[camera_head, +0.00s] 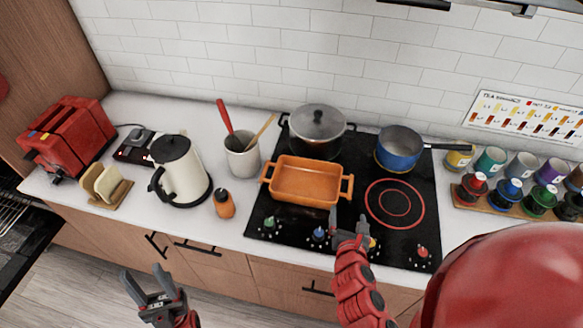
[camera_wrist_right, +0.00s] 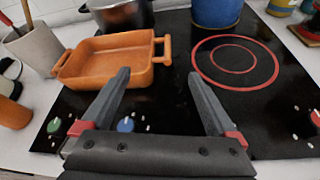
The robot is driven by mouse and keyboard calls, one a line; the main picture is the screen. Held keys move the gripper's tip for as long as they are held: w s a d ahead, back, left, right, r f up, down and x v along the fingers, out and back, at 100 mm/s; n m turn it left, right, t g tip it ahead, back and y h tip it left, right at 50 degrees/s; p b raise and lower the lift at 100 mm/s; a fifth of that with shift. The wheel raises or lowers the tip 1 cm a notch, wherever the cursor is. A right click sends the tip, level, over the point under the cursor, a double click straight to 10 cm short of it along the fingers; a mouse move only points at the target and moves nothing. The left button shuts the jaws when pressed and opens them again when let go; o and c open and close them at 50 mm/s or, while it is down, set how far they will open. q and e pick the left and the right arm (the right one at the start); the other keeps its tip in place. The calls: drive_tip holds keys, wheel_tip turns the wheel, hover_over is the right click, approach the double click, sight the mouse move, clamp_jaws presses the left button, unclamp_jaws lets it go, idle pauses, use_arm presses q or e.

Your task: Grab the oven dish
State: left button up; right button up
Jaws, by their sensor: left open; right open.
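The orange oven dish (camera_head: 305,182) is rectangular with a handle at each short end. It sits on the front left of the black cooktop and looks empty. In the right wrist view the dish (camera_wrist_right: 110,62) is at the upper left, ahead of my fingers. My right gripper (camera_head: 349,226) is over the cooktop's front edge, just in front of and right of the dish, near its right handle. It is open and empty (camera_wrist_right: 160,95), apart from the dish. My left gripper (camera_head: 152,288) is open and empty, low in front of the counter, well away from the dish.
A lidded pot (camera_head: 317,128) stands right behind the dish, and a blue saucepan (camera_head: 399,150) is behind right. A utensil crock (camera_head: 242,157), an orange bottle (camera_head: 224,204) and a kettle (camera_head: 180,170) stand left. Spice jars (camera_head: 508,192) are at the right. The front right burner (camera_head: 395,204) is bare.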

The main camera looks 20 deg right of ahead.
sight(347, 196)
drive_tip(key=b+x, duration=0.5)
drive_tip(key=b, duration=0.1)
drive_tip(key=b+x, duration=0.6)
drive_tip(key=b, duration=0.1)
drive_tip(key=shift+s+d+f, duration=0.1)
drive_tip(key=shift+d+f, duration=0.2)
drive_tip(key=shift+w+d+b, duration=0.15)
drive_tip(key=shift+w+b, duration=0.2)
drive_tip(key=shift+b, duration=0.2)
drive_tip(key=shift+w, duration=0.1)
drive_tip(key=shift+b+x, duration=0.8)
drive_tip(key=shift+b, duration=0.05)
drive_tip(key=shift+p+x, duration=0.5)
drive_tip(key=shift+x, duration=0.55)
drive_tip(key=shift+w+d+f, duration=0.15)
drive_tip(key=shift+w+f, duration=0.05)
drive_tip(key=shift+w, duration=0.35)
clamp_jaws()
